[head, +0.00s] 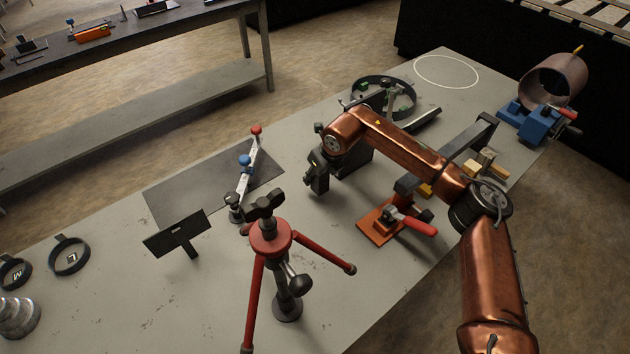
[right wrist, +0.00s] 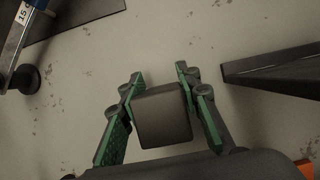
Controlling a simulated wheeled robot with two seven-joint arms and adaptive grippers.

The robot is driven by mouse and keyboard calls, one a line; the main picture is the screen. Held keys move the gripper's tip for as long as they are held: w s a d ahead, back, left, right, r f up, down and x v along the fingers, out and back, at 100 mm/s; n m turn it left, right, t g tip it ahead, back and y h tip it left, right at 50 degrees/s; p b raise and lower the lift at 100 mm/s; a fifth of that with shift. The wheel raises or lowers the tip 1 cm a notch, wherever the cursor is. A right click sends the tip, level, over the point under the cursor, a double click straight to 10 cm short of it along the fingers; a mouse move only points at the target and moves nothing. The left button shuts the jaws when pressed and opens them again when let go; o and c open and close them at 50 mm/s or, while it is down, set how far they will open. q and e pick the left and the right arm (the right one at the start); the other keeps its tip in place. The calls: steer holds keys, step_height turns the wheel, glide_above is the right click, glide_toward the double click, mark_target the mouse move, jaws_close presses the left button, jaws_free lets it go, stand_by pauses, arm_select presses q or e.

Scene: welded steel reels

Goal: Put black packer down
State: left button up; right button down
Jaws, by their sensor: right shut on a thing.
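The black packer (right wrist: 163,115) shows in the right wrist view as a dark block with a squarish face. It sits between the green finger pads of my right gripper (right wrist: 160,92), which is shut on it. In the head view my right gripper (head: 318,178) points down over the middle of the grey table. The packer cannot be told apart from the dark gripper there. Whether it touches the table is unclear. My left gripper is not in view.
Near the gripper are a dark mat (head: 172,202), a measuring stand (head: 243,182), a red tripod (head: 270,238) and an orange-based clamp (head: 378,228). A spoked ring (head: 407,101) lies behind. A white circle (head: 446,86) marks clear table at the far end.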

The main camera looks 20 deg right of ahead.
step_height(320, 180, down, 2)
steer(key=shift+f, duration=0.1)
steer(key=shift+a+f, duration=0.1)
steer(key=shift+f, duration=0.1)
steer(key=shift+r, duration=0.2)
steer(key=shift+f, duration=0.2)
steer(key=c, duration=1.8)
jaws_free()
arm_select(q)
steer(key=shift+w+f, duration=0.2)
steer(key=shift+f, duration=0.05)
arm_select(e)
steer(key=o, duration=0.4)
steer(key=shift+r, duration=0.15)
